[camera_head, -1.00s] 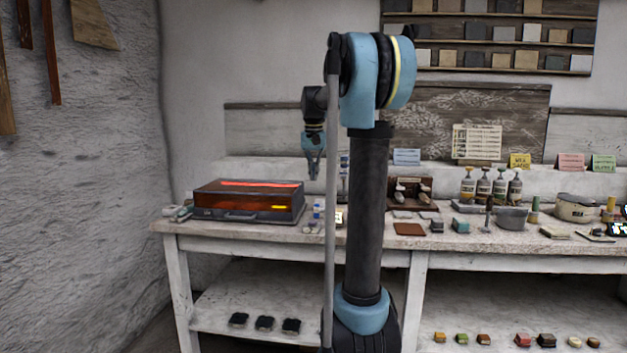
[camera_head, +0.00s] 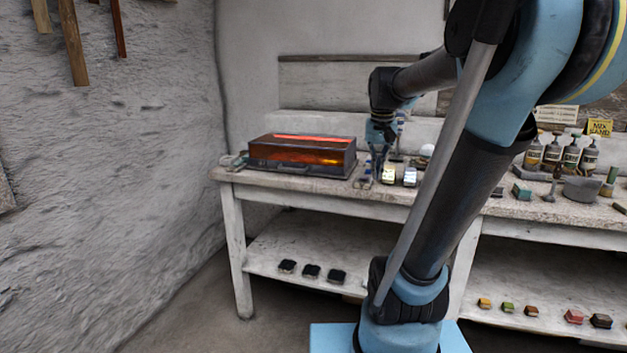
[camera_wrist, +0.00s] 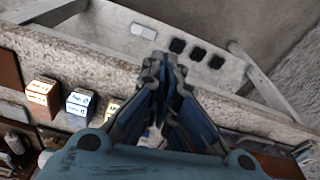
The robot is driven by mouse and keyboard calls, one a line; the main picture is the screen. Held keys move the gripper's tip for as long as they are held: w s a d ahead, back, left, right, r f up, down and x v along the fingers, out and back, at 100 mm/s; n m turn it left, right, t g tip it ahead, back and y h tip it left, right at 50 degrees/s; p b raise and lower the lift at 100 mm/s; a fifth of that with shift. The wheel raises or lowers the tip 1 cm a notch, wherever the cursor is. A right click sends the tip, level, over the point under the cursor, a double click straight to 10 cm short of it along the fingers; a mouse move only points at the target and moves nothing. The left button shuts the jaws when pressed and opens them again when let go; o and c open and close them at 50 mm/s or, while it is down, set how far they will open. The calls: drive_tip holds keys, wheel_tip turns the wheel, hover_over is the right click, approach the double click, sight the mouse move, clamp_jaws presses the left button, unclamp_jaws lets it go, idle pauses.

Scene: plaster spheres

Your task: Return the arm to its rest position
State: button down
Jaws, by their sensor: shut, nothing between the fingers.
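My arm (camera_head: 465,200) leans across the right of the head view, and its end hangs over the bench to the right of the glowing box. My gripper (camera_head: 378,168) points down there, small and partly blended with the items behind it. In the wrist view my gripper (camera_wrist: 164,62) is shut, its fingers together and nothing between them. The fingertips show against the bench's front edge and lower shelf. I cannot tell their exact height above the bench.
The dark box with an orange glowing lid (camera_head: 303,152) stands left of my gripper. Small labelled blocks (camera_wrist: 80,102) stand close by on the bench (camera_head: 290,184). Several bottles (camera_head: 571,153) and a grey bowl (camera_head: 582,190) stand farther right. Dark pads (camera_head: 311,271) lie on the lower shelf.

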drive_tip(key=s+f+n, duration=0.2)
drive_tip(key=s+f, duration=1.6)
drive_tip(key=f, duration=0.1)
drive_tip(key=shift+s+a+t, duration=0.2)
drive_tip(key=shift+s+t, duration=0.05)
drive_tip(key=shift+t, duration=0.05)
drive_tip(key=shift+w+f, duration=0.2)
drive_tip(key=shift+w, duration=0.3)
idle(1.0)
